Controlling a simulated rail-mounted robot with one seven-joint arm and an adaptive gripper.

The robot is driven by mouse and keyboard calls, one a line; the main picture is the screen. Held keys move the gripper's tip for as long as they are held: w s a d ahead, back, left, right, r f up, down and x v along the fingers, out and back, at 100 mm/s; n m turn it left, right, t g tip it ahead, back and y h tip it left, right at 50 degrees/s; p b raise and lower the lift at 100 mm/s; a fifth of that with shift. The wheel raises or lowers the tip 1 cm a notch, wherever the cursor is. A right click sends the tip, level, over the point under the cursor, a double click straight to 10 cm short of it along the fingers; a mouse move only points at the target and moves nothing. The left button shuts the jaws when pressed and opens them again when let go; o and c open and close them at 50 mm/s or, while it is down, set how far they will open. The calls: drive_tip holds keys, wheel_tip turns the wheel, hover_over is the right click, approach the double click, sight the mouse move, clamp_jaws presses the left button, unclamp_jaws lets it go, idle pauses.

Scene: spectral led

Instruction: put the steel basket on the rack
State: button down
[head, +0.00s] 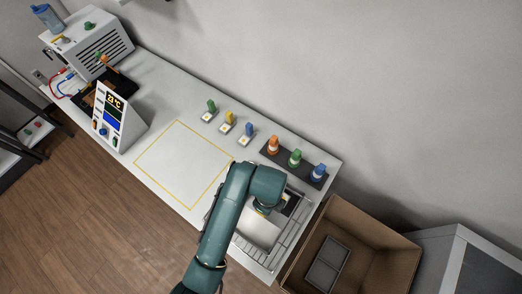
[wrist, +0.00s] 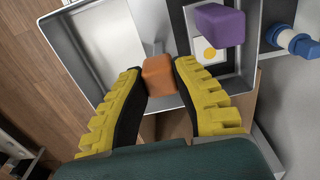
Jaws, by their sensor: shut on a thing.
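My gripper (wrist: 159,72) has yellow ribbed fingers. In the wrist view they are closed on an orange block-shaped handle (wrist: 158,84). A short metal stem leads from this handle to a shiny steel open box, which looks like the steel basket (wrist: 102,50). In the head view, steel containers (head: 257,232) sit at the counter's front right end, under my arm, and ribbed slats, perhaps the rack (head: 287,243), lie to their right. My arm hides the fingers there. I cannot tell whether the basket is lifted.
A purple block (wrist: 221,25) is close to my right finger, near a card with a yellow dot (wrist: 209,50). Orange, green and blue bottles (head: 295,158) stand behind on a dark strip. A cardboard box (head: 372,240) is right of the counter. The yellow-outlined area (head: 160,147) is clear.

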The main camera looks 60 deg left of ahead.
wheel_tip(320, 180, down, 10)
drive_tip(key=shift+a+r, duration=0.15)
idle(0.3)
drive_tip(key=c, duration=1)
unclamp_jaws()
drive_tip(key=shift+o, duration=0.2)
drive_tip(key=shift+s, duration=0.1)
